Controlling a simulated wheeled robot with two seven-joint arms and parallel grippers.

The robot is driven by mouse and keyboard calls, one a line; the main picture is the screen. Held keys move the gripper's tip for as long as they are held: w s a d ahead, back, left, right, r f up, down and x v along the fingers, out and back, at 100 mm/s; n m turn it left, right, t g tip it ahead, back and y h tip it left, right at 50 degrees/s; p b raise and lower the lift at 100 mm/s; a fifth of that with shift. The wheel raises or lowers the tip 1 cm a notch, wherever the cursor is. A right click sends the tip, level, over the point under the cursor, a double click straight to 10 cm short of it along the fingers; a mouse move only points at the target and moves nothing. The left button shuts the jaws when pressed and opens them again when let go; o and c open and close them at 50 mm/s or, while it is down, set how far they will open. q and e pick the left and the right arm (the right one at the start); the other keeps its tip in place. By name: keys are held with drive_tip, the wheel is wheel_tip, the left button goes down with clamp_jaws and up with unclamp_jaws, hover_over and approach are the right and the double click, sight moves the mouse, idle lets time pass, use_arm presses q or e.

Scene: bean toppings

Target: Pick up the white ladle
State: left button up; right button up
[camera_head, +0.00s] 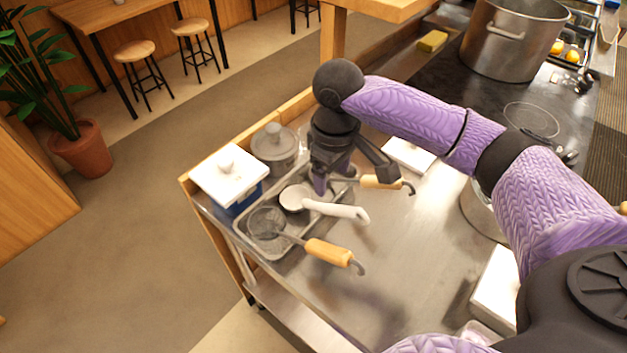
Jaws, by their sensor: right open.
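The white ladle (337,209) lies with its round bowl in a metal tray (281,249) on the steel counter. Its thick white handle points right, over the tray's edge. My right gripper (346,180) is above and just behind the ladle, pointing down, with its fingers apart. One finger is near the ladle's bowl and the other reaches right, near a wooden handle. I cannot tell whether a finger touches the ladle. The gripper holds nothing that I can see. My left gripper is not in view.
A wire strainer with a wooden handle (329,253) lies in front of the ladle. Another wooden-handled utensil (382,182) lies behind it, partly hidden by my gripper. A white-lidded box (229,176) and a grey lidded pot (275,148) stand left. The counter's front middle is clear.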

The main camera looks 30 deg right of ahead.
sight(330, 205)
drive_tip(key=f, duration=0.2)
drive_tip(key=f+b, duration=0.1)
drive_tip(key=shift+s+a+f, duration=0.2)
drive_tip(key=shift+s+f, duration=0.15)
drive_tip(key=shift+s, duration=0.05)
wheel_tip(330, 205, down, 6)
drive_tip(key=b, duration=0.2)
drive_tip(key=shift+r+b, duration=0.2)
drive_tip(key=shift+b, duration=0.15)
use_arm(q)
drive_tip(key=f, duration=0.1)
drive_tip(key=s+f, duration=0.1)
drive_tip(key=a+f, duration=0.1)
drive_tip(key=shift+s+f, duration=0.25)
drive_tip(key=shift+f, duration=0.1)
use_arm(e)
drive_tip(key=shift+w+r, duration=0.1)
clamp_jaws()
